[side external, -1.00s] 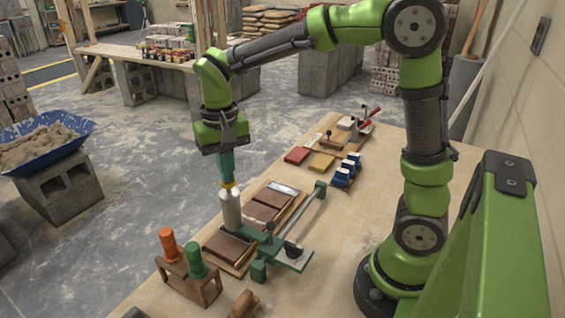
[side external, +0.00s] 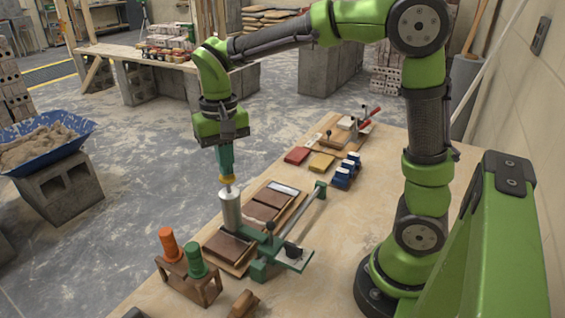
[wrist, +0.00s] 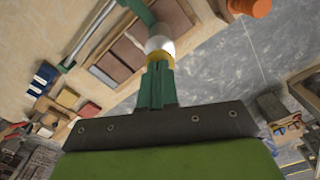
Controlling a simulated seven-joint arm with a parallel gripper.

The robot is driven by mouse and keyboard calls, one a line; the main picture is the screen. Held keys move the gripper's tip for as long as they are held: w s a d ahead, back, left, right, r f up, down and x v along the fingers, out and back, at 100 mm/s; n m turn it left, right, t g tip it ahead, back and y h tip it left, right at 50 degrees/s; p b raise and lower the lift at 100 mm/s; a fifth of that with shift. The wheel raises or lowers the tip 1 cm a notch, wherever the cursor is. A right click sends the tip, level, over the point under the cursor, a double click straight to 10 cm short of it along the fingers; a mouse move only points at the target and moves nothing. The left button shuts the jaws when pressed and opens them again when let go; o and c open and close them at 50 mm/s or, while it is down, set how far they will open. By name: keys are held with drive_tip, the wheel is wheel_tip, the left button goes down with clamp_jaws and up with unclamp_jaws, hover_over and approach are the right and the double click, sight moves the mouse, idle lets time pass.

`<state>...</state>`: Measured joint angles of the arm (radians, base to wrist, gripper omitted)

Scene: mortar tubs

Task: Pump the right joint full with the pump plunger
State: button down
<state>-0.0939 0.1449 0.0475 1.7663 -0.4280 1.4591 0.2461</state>
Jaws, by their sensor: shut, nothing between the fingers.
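The pump, a silver cylinder (side external: 231,211), stands upright at the green carriage (side external: 268,247) beside the brick tray. Its plunger has a yellow top (side external: 227,180), with a short length of thin rod showing above the cylinder. My gripper (side external: 226,174) is shut and points down, its teal fingers directly over the yellow top, seemingly touching it. In the wrist view the shut fingers (wrist: 157,70) end at the yellow top, with the cylinder (wrist: 160,43) beyond. Brown bricks (side external: 261,212) lie in the wooden tray (side external: 294,213). The joint under the pump is hidden, so its fill cannot be seen.
A wooden stand (side external: 205,290) with orange and green handles is in front. Red (side external: 297,155) and yellow (side external: 321,162) blocks and blue clamps (side external: 346,171) lie behind. The bench is bare to the right.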

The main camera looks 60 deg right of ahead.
wheel_tip(320, 180, up, 7)
idle(0.8)
drive_tip(key=shift+w, duration=0.1)
drive_tip(key=shift+w+f, duration=0.15)
drive_tip(key=shift+f, duration=0.1)
drive_tip(key=shift+s+f+n+t, duration=0.7)
drive_tip(key=shift+s+f+n, duration=0.1)
drive_tip(key=shift+s+f, duration=0.1)
drive_tip(key=s+d+f+t+y, duration=0.1)
drive_tip(key=s+t, duration=0.4)
drive_tip(key=s, duration=0.7)
drive_tip(key=shift+d+f+t+y, duration=0.15)
drive_tip(key=shift+d+t+y, duration=0.25)
drive_tip(key=shift+y, duration=0.1)
